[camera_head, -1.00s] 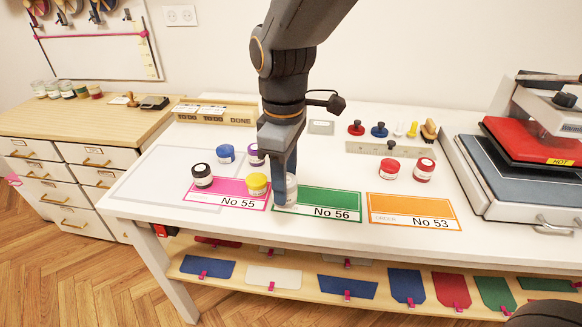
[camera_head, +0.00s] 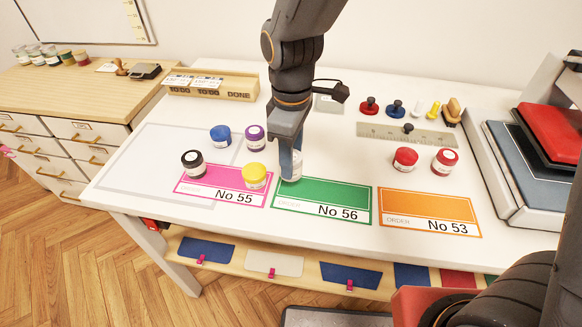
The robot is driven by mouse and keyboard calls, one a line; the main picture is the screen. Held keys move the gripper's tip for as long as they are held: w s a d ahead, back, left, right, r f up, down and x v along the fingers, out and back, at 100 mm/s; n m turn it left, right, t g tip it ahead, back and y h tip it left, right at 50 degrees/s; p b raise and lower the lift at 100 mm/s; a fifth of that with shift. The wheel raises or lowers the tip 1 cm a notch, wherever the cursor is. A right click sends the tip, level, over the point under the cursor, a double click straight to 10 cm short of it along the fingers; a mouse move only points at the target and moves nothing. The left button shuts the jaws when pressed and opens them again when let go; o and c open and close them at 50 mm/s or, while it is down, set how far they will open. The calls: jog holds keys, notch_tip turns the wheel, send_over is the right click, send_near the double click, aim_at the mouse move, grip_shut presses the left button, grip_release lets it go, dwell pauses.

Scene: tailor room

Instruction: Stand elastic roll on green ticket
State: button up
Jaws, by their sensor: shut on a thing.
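The green ticket (camera_head: 322,198), marked No 56, lies flat on the white table between the pink ticket (camera_head: 200,183), No 55, and the orange ticket (camera_head: 405,205), No 53. My gripper (camera_head: 290,168) points down at the back left corner of the green ticket. It is shut on a white roll (camera_head: 297,174), which is mostly hidden behind the fingers. The roll appears upright, at or just above the ticket's back left edge. I cannot tell whether it touches the ticket.
A yellow roll (camera_head: 255,176) and a black roll (camera_head: 193,163) stand on the pink ticket. Blue (camera_head: 220,137) and purple (camera_head: 255,137) rolls stand behind. Red rolls (camera_head: 405,158) stand behind the orange ticket, near a ruler (camera_head: 385,131). A heat press (camera_head: 535,170) stands at the right.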

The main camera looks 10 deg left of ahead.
jog(key=shift+f+p, duration=0.35)
jog(key=shift+f, duration=1.6)
jog(key=o, duration=1)
jog(key=shift+f, duration=0.15)
notch_tip(320, 180, up, 12)
jog(key=shift+r+b, duration=0.15)
jog(key=shift+b, duration=1.1)
jog(key=s+d+f+m, duration=0.1)
jog(key=d+f+m, duration=0.1)
jog(key=d+m, duration=0.3)
jog(key=d+f+m, duration=0.3)
jog(key=d+m, duration=0.2)
jog(key=d, duration=0.6)
jog(key=s+d+f+m+t, duration=0.1)
jog(key=d+f+m, duration=0.2)
jog(key=d+m, duration=0.2)
jog(key=shift+s+d, duration=0.15)
jog(key=shift+d, duration=0.65)
jog(key=shift+s+d, duration=0.15)
jog(key=shift+d, duration=0.65)
